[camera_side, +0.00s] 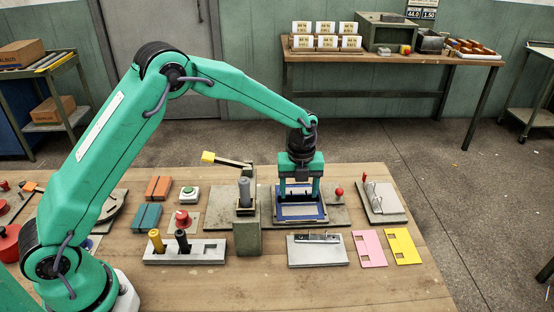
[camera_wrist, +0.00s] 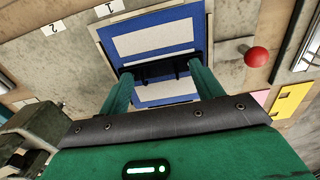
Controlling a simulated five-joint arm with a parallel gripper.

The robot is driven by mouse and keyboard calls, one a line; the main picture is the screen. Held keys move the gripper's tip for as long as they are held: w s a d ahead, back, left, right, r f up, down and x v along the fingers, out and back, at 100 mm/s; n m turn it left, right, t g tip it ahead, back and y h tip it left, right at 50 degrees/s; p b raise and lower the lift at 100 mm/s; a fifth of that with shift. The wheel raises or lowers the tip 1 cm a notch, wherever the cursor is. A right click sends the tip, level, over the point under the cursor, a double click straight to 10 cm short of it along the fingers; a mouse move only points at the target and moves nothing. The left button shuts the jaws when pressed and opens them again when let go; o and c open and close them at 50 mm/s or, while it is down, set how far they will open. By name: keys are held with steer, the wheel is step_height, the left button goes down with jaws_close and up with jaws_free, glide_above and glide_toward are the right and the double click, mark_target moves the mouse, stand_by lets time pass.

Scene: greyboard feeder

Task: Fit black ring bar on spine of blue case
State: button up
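The blue case (camera_side: 302,213) lies open and flat in a fixture on the bench, below my gripper. In the wrist view the blue case (camera_wrist: 142,24) shows blue borders around pale panels. My gripper (camera_side: 299,191) points down over it. In the wrist view the black ring bar (camera_wrist: 160,69) spans between the two fingertips of my gripper (camera_wrist: 161,74), across the middle of the case where its spine lies. The fingers close on its ends, and short dark prongs show on it. The bar hides the spine beneath, and I cannot tell whether it touches the case.
A post with a yellow-ended lever (camera_side: 208,157) stands left of the fixture, a red knob (camera_side: 339,191) right. In front are a grey plate with a metal bar (camera_side: 318,252), a pink card (camera_side: 369,248) and a yellow card (camera_side: 403,246). A block with cylinders (camera_side: 205,252) stands front left.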

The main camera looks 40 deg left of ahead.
mark_target(297, 197)
steer(key=shift+r, duration=0.1)
step_height(297, 197, up, 8)
steer(key=shift+f, duration=0.2)
stand_by(0.5)
stand_by(0.4)
steer(key=s+a+r+n+t, duration=0.1)
steer(key=s+a+r+n, duration=0.2)
steer(key=s+r+n, duration=0.4)
steer(key=s+a+r+n+t, duration=0.2)
steer(key=s+a+r+n, duration=0.1)
steer(key=s+r+n, duration=0.35)
steer(key=s+a+n+t, duration=0.2)
steer(key=s+a+n, duration=0.1)
steer(key=s+n, duration=1)
steer(key=s, duration=0.4)
steer(key=shift+t, duration=0.3)
